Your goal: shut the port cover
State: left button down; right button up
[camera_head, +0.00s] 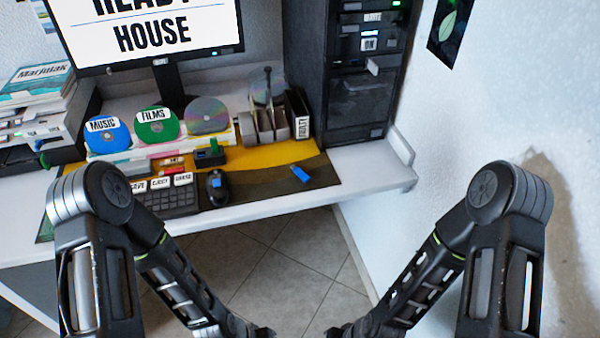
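The dark computer tower (345,130) stands at the back right of the desk. A small pale flap (373,67) sticks out from its front, below a slot with a white label; it looks like the port cover, standing open, but it is too small to be sure. My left gripper (264,332) and my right gripper (337,332) are low at the bottom edge, over the floor in front of the desk, far from the tower. Both are partly cut off, so their fingers do not show clearly. Neither touches anything on the desk.
The white desk (300,200) holds a monitor (150,35), several discs in a rack, a button keypad (170,200), a mouse (217,188), a blue USB stick (300,174) and an organiser (268,125). A wall (500,120) stands close on the right. The desk before the tower is clear.

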aim_at(372, 64)
jog(key=k+j, duration=0.15)
jog(key=j, duration=0.15)
jog(key=k+j, duration=0.15)
jog(key=j+z, duration=0.1)
jog(key=z, duration=1.85)
